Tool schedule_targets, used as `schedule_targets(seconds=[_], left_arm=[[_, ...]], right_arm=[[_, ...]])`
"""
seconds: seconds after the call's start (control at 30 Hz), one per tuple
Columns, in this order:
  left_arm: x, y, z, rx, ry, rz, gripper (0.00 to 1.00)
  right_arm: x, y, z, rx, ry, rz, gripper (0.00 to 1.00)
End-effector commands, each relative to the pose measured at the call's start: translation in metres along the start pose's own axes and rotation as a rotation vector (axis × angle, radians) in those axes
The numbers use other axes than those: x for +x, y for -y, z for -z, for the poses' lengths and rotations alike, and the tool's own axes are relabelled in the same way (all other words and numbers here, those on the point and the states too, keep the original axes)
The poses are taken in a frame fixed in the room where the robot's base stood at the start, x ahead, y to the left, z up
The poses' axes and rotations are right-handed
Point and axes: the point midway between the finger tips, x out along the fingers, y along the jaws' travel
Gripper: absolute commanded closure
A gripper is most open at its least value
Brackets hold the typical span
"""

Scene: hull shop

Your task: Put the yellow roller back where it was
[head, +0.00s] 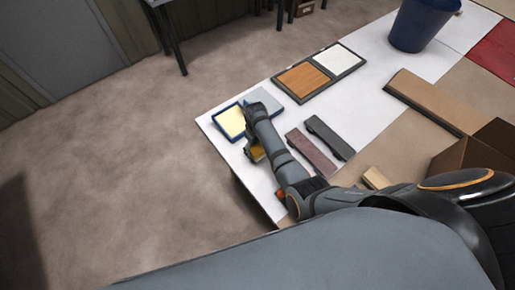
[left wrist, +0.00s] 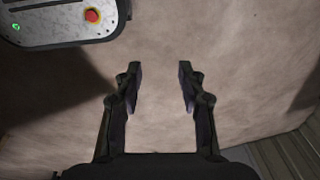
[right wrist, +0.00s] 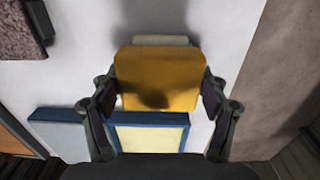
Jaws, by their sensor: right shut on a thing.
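The yellow roller (right wrist: 160,75) is a broad yellow block between the fingers of my right gripper (right wrist: 158,95), which is shut on its sides. In the head view the roller (head: 258,153) shows partly behind my right forearm, low over or on the white table top; I cannot tell whether it touches. A blue-framed tray with a pale yellow face (head: 231,123) lies just beyond it, also in the right wrist view (right wrist: 150,138). My left gripper (left wrist: 160,88) is open and empty above bare floor; it is not visible in the head view.
A grey-blue panel (head: 263,96) adjoins the tray. Wooden (head: 303,79) and white (head: 338,58) panels lie farther back. Brownish (head: 311,154) and dark grey (head: 331,138) blocks lie right of my forearm. A blue bucket (head: 420,25) and a cardboard box (head: 470,150) stand farther right.

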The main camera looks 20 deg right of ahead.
Motion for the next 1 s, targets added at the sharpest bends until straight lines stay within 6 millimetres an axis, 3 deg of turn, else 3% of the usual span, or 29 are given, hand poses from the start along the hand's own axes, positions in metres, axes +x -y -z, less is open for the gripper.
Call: schedule_targets(seconds=[0.23, 0.27, 0.4, 0.7, 0.87, 1.0], left_arm=[[-0.001, -0.001, -0.038, 0.002, 0.056, -0.001, 0.60], [-0.002, -0.001, -0.042, 0.003, 0.062, -0.001, 0.60], [-0.002, -0.001, -0.046, 0.003, 0.068, -0.001, 0.60], [-0.001, 0.000, -0.022, 0.002, 0.031, 0.000, 0.60], [-0.004, 0.001, -0.021, 0.002, 0.030, 0.001, 0.60], [-0.022, 0.003, -0.022, 0.002, 0.036, 0.001, 0.60]], right_arm=[[0.003, 0.000, 0.001, 0.000, -0.001, -0.001, 0.86], [0.002, 0.000, 0.001, 0.000, -0.001, -0.001, 0.21], [0.002, 0.000, 0.000, 0.000, -0.001, -0.001, 0.03], [0.002, 0.000, 0.001, 0.000, -0.001, -0.001, 0.03], [-0.003, 0.000, 0.001, 0.000, -0.001, 0.000, 0.03], [-0.021, 0.000, 0.001, 0.000, -0.001, 0.000, 0.03]])
